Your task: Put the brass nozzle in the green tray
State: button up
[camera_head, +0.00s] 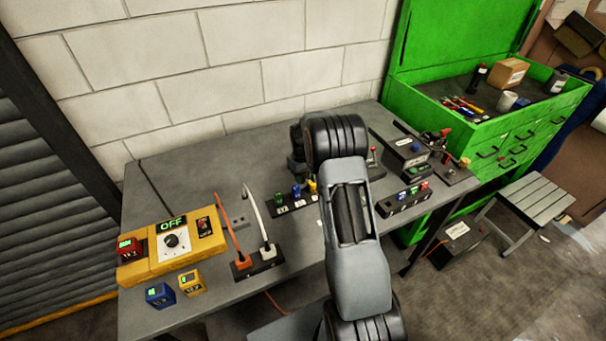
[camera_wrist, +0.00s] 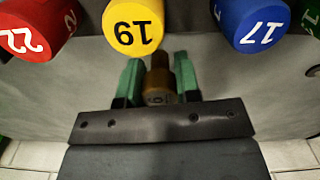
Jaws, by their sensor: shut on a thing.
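My gripper (camera_wrist: 158,80) has green finger pads. In the wrist view it is shut on a brass-brown cylinder, which looks like the brass nozzle (camera_wrist: 158,88). The nozzle's near end is a round face with a faint mark. In the head view my arm hides the gripper and the nozzle. I cannot make out a separate green tray; the large green tool chest (camera_head: 540,117) at the right has an open top with items in it.
Red (camera_wrist: 35,30), yellow (camera_wrist: 133,25) and blue (camera_wrist: 250,25) numbered knobs stand close beyond my fingertips. A yellow control box (camera_head: 170,248) and plug strip (camera_head: 258,263) sit on the left of the grey bench (camera_head: 160,190). A stool (camera_head: 535,200) stands at the right.

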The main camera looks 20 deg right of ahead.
jog(key=shift+f, duration=0.15)
jog(key=shift+f+b, duration=0.15)
jog(key=shift+b, duration=0.15)
jog(key=o, duration=1)
